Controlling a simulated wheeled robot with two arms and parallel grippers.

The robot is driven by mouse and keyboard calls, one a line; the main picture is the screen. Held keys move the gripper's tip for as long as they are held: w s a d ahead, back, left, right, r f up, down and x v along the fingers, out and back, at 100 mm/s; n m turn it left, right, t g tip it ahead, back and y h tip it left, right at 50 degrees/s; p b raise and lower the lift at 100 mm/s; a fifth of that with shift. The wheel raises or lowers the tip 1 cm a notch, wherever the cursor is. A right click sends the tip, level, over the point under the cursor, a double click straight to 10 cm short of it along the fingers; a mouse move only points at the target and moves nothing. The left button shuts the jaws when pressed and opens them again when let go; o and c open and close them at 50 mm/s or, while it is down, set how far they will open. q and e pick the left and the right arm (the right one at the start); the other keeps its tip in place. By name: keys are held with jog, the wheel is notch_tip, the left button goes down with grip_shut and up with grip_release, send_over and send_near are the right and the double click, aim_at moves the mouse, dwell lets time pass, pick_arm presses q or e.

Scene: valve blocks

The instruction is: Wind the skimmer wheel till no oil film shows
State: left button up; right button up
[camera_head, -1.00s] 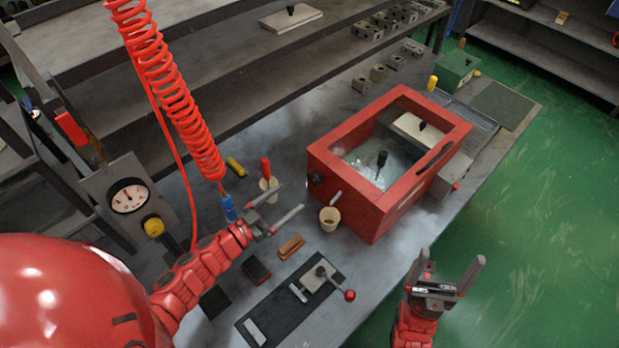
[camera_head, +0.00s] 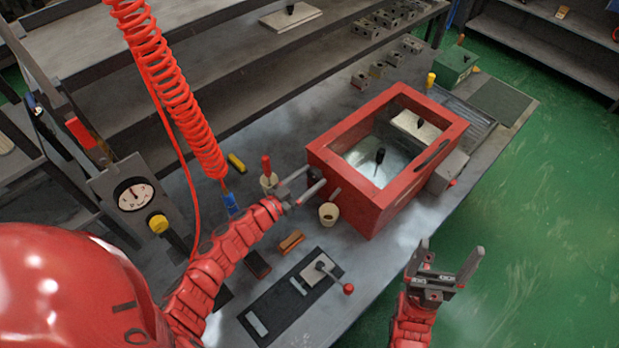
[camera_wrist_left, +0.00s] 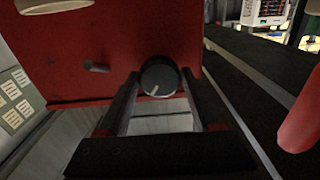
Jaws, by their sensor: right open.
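The red tank (camera_head: 371,205) stands on the bench with an open top, showing pale, cloudy liquid (camera_head: 365,158) inside; I cannot tell oil film from reflections. A round black knob with a pale mark, likely the skimmer wheel (camera_wrist_left: 160,77), sits on the tank's red side wall in the left wrist view. My left gripper (camera_head: 308,182) is at that wall, its fingers apart, with the knob between or just beyond the fingertips; contact is unclear. In the head view the gripper largely hides the knob. My right gripper (camera_head: 447,262) is open and empty, right of the bench edge.
A beige cup (camera_head: 328,214) stands close below my left gripper, and a pot with a red-handled tool (camera_head: 267,172) is left of it. A dark mat with a red-knobbed lever (camera_head: 319,276) lies in front. A coiled red hose (camera_head: 185,95) hangs at left.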

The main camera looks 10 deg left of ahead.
pick_arm(q)
jog(key=c, duration=0.9)
jog(key=shift+o, duration=0.2)
jog(key=shift+f+m+b, duration=0.2)
jog(key=shift+m+b, duration=0.8)
jog(key=shift+b, duration=0.3)
jog(key=m+b, duration=0.9)
jog(key=b, duration=0.1)
jog(key=shift+f+m, duration=0.1)
jog(key=shift+m, duration=0.3)
jog(key=shift+m+b, duration=0.7)
jog(key=shift+m, duration=0.2)
jog(key=shift+m+b, duration=0.55)
jog(key=shift+m, duration=0.35)
jog(key=m+b, duration=0.1)
jog(key=m, duration=0.1)
jog(key=shift+r+m, duration=0.2)
jog(key=shift+m, duration=0.2)
jog(key=m+b, duration=0.1)
jog(key=m, duration=0.3)
jog(key=shift+m+b, duration=0.4)
jog(key=shift+m, duration=1.9)
jog(key=shift+d, duration=0.1)
